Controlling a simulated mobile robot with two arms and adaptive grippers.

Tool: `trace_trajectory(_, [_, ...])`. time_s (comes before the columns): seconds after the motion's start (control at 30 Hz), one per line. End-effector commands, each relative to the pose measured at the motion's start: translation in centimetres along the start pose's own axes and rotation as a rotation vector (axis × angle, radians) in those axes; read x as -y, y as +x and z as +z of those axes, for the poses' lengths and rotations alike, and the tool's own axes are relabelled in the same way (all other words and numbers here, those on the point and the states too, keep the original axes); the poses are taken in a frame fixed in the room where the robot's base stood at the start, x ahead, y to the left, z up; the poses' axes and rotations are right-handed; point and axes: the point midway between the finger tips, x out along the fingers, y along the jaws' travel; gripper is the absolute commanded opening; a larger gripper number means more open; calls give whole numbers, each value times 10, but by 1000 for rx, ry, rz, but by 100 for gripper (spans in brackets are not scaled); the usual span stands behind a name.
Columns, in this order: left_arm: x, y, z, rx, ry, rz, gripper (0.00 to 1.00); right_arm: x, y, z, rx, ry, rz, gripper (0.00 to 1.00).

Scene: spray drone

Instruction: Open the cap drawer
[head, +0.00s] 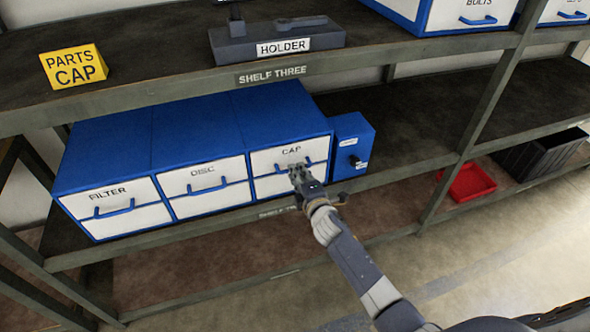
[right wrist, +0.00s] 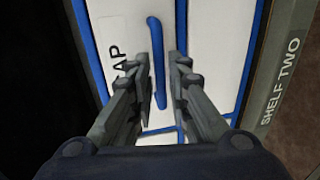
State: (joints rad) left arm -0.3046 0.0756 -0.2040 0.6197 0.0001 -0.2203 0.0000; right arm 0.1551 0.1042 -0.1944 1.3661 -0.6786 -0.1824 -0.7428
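The cap drawer (head: 282,158) is the upper white front labelled CAP, at the right end of the blue drawer unit on the shelf. It looks closed, flush with its neighbours. Its blue handle (right wrist: 157,65) runs up the middle of the right wrist view. My right gripper (head: 299,174) is at the cap drawer's front in the head view. In the right wrist view, its two fingers (right wrist: 159,75) are apart, one on each side of the handle. Whether they touch it I cannot tell. My left gripper is not in view.
The disc drawer (head: 205,174) and filter drawer (head: 110,198) are to the left. A small blue box (head: 353,140) with a black knob stands right of the unit. A shelf post (head: 480,115) and a red tray (head: 467,182) are farther right. The shelf above holds a grey holder (head: 235,46).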

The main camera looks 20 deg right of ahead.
Motion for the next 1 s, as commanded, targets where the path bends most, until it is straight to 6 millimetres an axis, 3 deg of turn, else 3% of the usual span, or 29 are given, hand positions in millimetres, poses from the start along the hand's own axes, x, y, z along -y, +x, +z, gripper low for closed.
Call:
trace_trajectory(0.23, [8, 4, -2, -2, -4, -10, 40, 0, 24, 0, 0, 0, 1, 17])
trace_trajectory(0.6, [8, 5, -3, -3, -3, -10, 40, 0, 28, 0, 0, 0, 0, 17])
trace_trajectory(0.7, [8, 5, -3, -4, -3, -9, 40, 0, 28, 0, 0, 0, 0, 0])
trace_trajectory(1.0, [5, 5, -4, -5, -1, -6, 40, 1, 28, 0, 0, 0, -1, 0])
